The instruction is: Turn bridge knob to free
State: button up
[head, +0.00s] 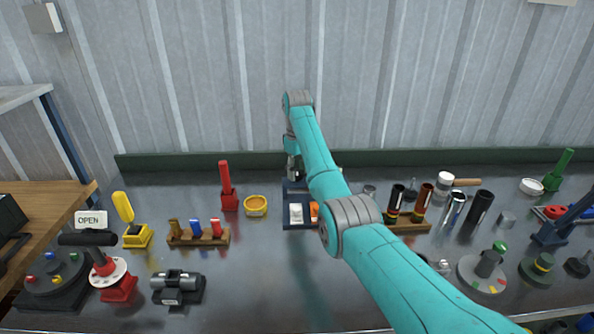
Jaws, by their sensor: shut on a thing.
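I cannot tell for sure which control is the bridge knob. A round grey dial (484,274) with coloured marks and a dark knob stands at the right front. My gripper (294,176) is at the back middle, pointing down over the rear of a dark blue tray (289,222). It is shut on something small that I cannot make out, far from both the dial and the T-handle. My arm hides part of the tray.
Several cylinders and a wooden rack crowd the right. The left-middle front of the bench (265,290) is clear.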

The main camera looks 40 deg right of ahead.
aim_at(297, 172)
dwell(0.4)
jog(key=o, duration=1.1)
jog(key=shift+o, duration=0.2)
jog(key=shift+r, duration=0.15)
jog(key=shift+r, duration=3.6)
